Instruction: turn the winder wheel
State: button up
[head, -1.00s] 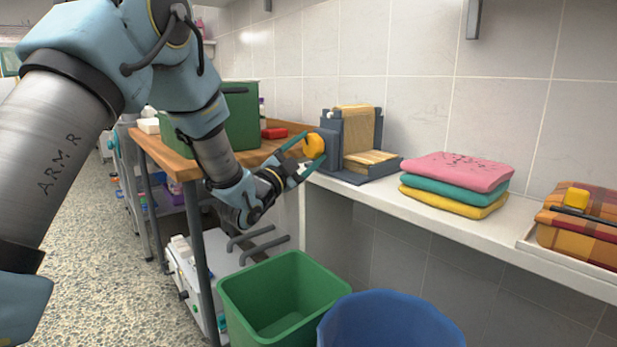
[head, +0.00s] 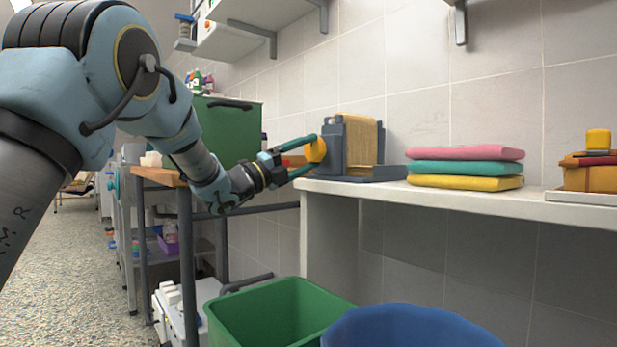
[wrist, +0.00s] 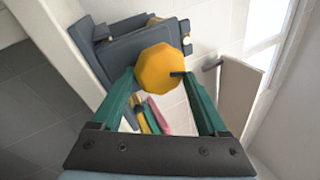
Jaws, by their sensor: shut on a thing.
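The winder (head: 352,150) is a dark grey frame with a tan towel-like roll, standing on the left end of the white shelf. Its yellow wheel (head: 316,149) is on the left side of the frame. My gripper (head: 307,157) reaches in from the left, its green fingers shut on the wheel. In the wrist view the many-sided yellow wheel (wrist: 159,80) sits between the two fingertips, with a small dark peg at its right edge. The grey winder frame (wrist: 95,50) shows behind it. The far side of the wheel is hidden.
Folded pink, teal and yellow towels (head: 465,168) lie on the white shelf (head: 450,193) right of the winder. A green bin (head: 280,315) and a blue bin (head: 405,328) stand below. A green box (head: 225,130) is on the wooden-topped cart at left. Brackets hang above.

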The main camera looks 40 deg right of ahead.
jog(key=m+g+b, duration=0.1)
jog(key=m, duration=0.1)
jog(key=m+g+y+b, duration=0.1)
jog(key=m+b, duration=0.3)
jog(key=shift+w+f+g+y, duration=0.25)
jog(key=shift+g+y, duration=0.15)
jog(key=shift+w+r+m+g+y+b, duration=0.15)
jog(key=shift+m+y+b, duration=0.3)
jog(key=shift+m, duration=0.6)
jog(key=shift+r+m+g+y+b, duration=0.1)
jog(key=shift+m+g+y+b, duration=0.2)
jog(key=shift+m+b, duration=0.55)
jog(key=shift+w+r+m+g+y+b, duration=0.15)
jog(key=shift+m+y+b, duration=0.25)
jog(key=shift+m, duration=0.8)
jog(key=shift+s, duration=0.1)
jog(key=o, duration=1.3)
jog(key=shift+c, duration=0.2)
jog(key=p+v, duration=0.2)
jog(key=v, duration=0.8)
jog(key=shift+a, duration=0.35)
jog(key=shift+f, duration=0.1)
